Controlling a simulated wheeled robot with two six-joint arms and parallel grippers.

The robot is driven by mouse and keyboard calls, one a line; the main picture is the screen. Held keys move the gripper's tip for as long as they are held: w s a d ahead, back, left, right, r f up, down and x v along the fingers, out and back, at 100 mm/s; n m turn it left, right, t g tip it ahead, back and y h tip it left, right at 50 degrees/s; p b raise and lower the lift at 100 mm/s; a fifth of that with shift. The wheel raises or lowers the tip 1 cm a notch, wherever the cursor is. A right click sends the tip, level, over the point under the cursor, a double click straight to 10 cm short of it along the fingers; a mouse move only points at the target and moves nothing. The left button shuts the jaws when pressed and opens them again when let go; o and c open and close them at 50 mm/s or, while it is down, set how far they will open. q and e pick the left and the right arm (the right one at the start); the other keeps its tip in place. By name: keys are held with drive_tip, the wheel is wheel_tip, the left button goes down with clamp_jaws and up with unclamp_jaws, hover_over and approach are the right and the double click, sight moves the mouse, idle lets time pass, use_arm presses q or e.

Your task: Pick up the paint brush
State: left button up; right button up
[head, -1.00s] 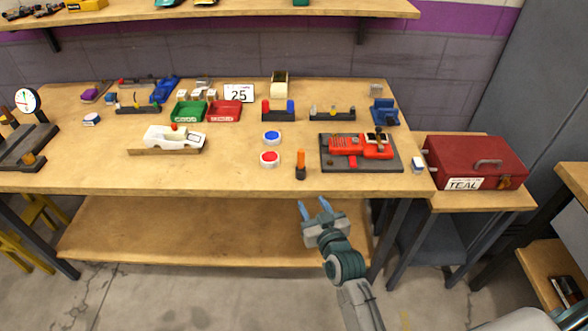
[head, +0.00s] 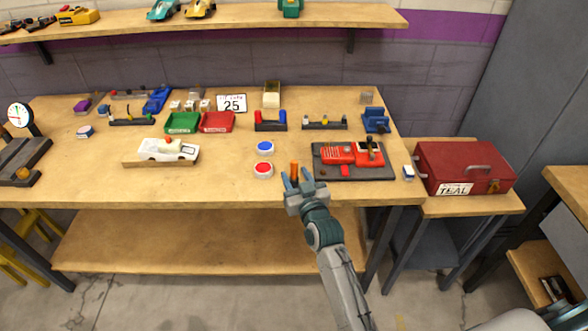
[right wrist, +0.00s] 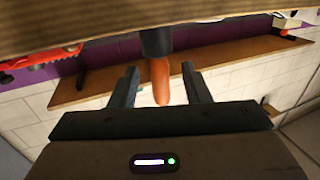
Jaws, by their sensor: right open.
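An orange upright handle (head: 294,170), which I take for the paint brush, stands near the table's front edge. In the head view my right gripper hides its lower part. In the right wrist view the orange handle (right wrist: 161,82) shows with a dark collar or holder (right wrist: 156,42) at its base. My right gripper (head: 295,180) is open, with its two fingers on either side of the orange handle. In the right wrist view the gripper (right wrist: 160,68) shows gaps between the handle and both fingers. My left gripper is not in view.
Red (head: 263,170) and blue (head: 265,147) round buttons lie left of the handle. A dark board with a red car (head: 345,154) lies to its right. A white car (head: 168,149) stands farther left. A red toolbox (head: 465,167) sits on the side table.

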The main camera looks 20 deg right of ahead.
drive_tip(key=shift+w+f, duration=0.1)
drive_tip(key=shift+w, duration=1.05)
clamp_jaws()
